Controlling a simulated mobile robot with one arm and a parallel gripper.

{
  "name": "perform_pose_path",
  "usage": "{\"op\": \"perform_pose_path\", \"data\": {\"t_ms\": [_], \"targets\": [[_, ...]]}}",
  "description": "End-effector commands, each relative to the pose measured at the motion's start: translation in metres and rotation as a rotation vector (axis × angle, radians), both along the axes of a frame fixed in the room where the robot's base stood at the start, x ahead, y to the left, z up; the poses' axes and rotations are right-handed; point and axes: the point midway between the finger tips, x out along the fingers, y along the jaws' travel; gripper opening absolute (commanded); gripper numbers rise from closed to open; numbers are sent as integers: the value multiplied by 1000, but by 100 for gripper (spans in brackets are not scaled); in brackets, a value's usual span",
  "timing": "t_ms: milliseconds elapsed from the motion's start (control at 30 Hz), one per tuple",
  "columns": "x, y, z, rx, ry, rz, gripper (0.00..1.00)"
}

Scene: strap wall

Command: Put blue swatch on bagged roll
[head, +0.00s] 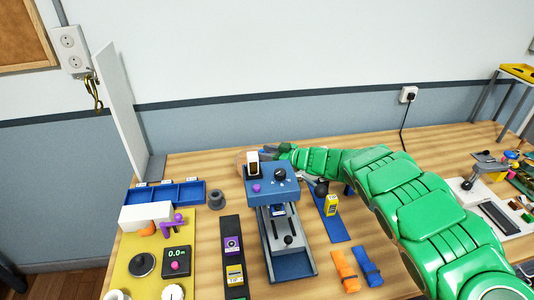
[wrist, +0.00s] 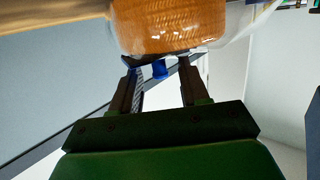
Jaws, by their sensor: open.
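A woven orange-brown roll with clear, shiny wrap, the bagged roll (wrist: 168,25), fills the top of the wrist view. In the head view a sliver of it (head: 241,160) shows behind the blue machine. A small blue piece that looks like the blue swatch (wrist: 160,69) is at the roll's edge, between my fingers in the picture; I cannot tell whether it rests on the roll. My gripper (wrist: 160,75) is open, its fingers apart on either side of the blue piece. In the head view my gripper (head: 270,151) is small and partly hidden behind the machine.
A blue machine (head: 272,184) with a knob stands in front of the roll. A blue bin row (head: 178,193), a yellow board (head: 135,245) and a white upright panel (head: 121,105) are left. Orange (head: 345,272) and blue (head: 368,266) straps lie at the front, near my green arm.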

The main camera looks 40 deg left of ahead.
Motion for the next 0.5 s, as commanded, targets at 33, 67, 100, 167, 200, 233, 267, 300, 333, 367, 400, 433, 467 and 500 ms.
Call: {"op": "perform_pose_path", "data": {"t_ms": [33, 67, 100, 167, 200, 233, 267, 300, 333, 367, 400, 433, 467, 500], "targets": [[0, 0, 0, 0, 0, 0, 45], [0, 0, 0, 0, 0, 0, 45], [0, 0, 0, 0, 0, 0, 45], [0, 0, 1, 0, 0, 0, 45], [0, 0, 2, 0, 0, 0, 45], [0, 0, 2, 0, -1, 0, 45], [0, -2, 2, -1, 0, -1, 45], [1, -3, 3, -1, 0, -1, 45], [1, -5, 3, -1, 0, -1, 45], [1, -7, 3, -2, 1, -1, 45], [1, -10, 4, -2, -1, -2, 45], [2, -12, 4, -2, -1, -2, 45], [2, -15, 5, -2, -1, -2, 45], [2, -19, 6, -2, -2, -3, 45]]}}
